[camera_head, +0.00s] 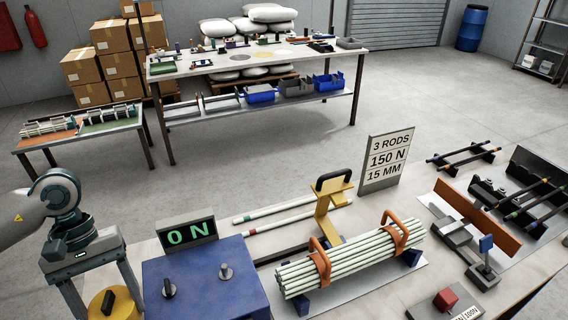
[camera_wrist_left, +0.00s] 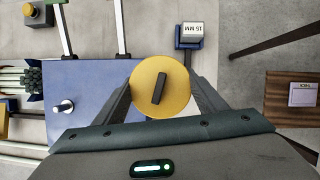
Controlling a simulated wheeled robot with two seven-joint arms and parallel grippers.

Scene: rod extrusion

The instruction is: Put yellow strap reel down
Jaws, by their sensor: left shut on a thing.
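The yellow strap reel (camera_head: 98,306) is a round yellow disc with a black bar handle, at the bottom left of the head view, partly cut off by the frame edge. It also shows in the left wrist view (camera_wrist_left: 178,100). My left gripper (camera_head: 100,292) points down with a finger on each side of the reel, and in the left wrist view (camera_wrist_left: 160,92) it is shut on it. The reel is just left of the blue box (camera_head: 205,290). I cannot tell whether its underside touches a surface. My right gripper is not in view.
A rod bundle (camera_head: 350,262) with orange clamps, a yellow tool (camera_head: 328,215) with a black handle and a sign (camera_head: 387,160) stand to the right. A small "15 MM" block (camera_wrist_left: 190,32) is near the reel.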

